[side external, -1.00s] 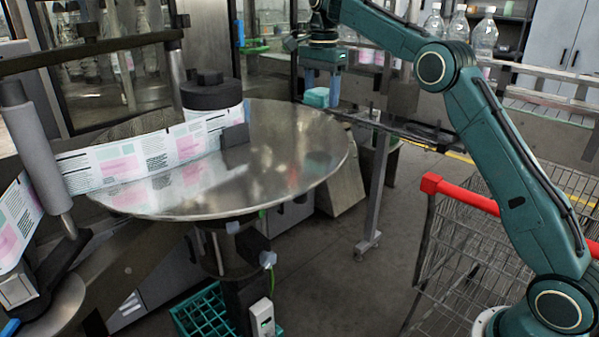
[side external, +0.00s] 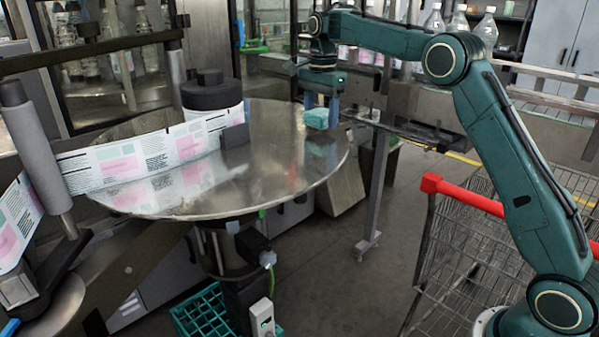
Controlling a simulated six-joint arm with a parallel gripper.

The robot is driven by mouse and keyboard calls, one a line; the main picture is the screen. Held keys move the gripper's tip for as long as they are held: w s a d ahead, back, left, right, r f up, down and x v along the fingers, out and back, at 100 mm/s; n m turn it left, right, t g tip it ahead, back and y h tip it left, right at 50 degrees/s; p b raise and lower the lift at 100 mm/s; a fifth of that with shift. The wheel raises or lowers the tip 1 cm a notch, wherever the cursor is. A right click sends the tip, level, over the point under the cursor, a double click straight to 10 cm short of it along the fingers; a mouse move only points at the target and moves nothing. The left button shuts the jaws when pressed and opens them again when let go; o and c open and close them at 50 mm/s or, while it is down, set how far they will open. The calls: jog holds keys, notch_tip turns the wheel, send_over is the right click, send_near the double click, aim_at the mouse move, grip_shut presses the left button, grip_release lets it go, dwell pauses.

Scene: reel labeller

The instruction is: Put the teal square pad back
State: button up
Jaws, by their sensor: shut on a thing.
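The teal square pad (side external: 317,119) is a small light teal block at the right rim of the round steel table. My gripper (side external: 320,105) points down with its blue fingers around the pad and is shut on it. The pad is at or just above the table's surface; I cannot tell whether it touches. The round steel table (side external: 265,160) is broad and shiny, with its right part bare.
A printed label strip (side external: 150,157) runs across the table's left side, past a dark block (side external: 235,136) and a black-topped reel (side external: 210,92). A rail (side external: 400,128) lies right of the table. A red-handled cart (side external: 460,193) stands at front right.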

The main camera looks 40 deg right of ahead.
aim_at(321, 112)
jog(key=shift+f, duration=0.75)
jog(key=shift+f, duration=0.2)
jog(key=o, duration=0.9)
jog(key=shift+o, duration=0.2)
jog(key=shift+r, duration=0.1)
jog(key=shift+r, duration=3.8)
